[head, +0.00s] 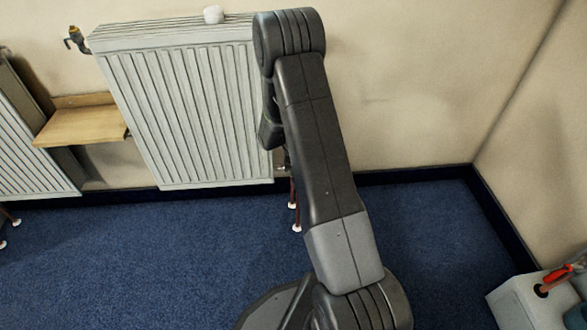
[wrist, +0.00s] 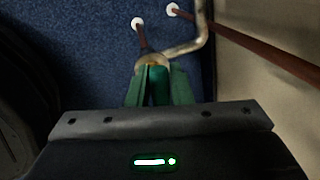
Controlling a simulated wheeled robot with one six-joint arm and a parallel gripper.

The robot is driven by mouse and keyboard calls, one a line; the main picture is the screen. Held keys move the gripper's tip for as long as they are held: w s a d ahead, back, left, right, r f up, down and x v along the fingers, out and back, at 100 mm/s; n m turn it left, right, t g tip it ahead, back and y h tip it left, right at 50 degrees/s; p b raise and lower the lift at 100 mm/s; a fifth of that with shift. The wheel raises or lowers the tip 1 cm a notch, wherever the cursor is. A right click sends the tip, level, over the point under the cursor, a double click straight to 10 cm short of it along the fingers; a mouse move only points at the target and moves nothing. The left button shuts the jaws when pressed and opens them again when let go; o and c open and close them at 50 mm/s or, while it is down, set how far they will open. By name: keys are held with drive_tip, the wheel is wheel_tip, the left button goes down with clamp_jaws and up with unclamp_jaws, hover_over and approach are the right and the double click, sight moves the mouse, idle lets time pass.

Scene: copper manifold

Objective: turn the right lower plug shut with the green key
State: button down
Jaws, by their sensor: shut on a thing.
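My gripper (wrist: 158,75) shows in the wrist view, its two green fingers closed on the green key (wrist: 158,90), a darker green piece between them. The key's far end meets a brass fitting (wrist: 151,60) at the pipes, seemingly the right lower plug. I cannot tell how far the key is seated or how the plug is turned. In the head view my arm hides the gripper and key. A small metal fitting (head: 282,168) shows by the lower right corner of the right radiator (head: 190,110).
Copper pipes (head: 293,191) run to white floor collars (head: 297,228). A second radiator (head: 30,150), a wooden shelf (head: 82,125) and an upper brass valve (head: 75,39) are at left. A pale box (head: 520,303) with a red-handled tool (head: 556,273) stands lower right. Blue carpet is clear.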

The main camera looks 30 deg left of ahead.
drive_tip(key=shift+r+p, duration=0.7)
drive_tip(key=shift+r, duration=1.3)
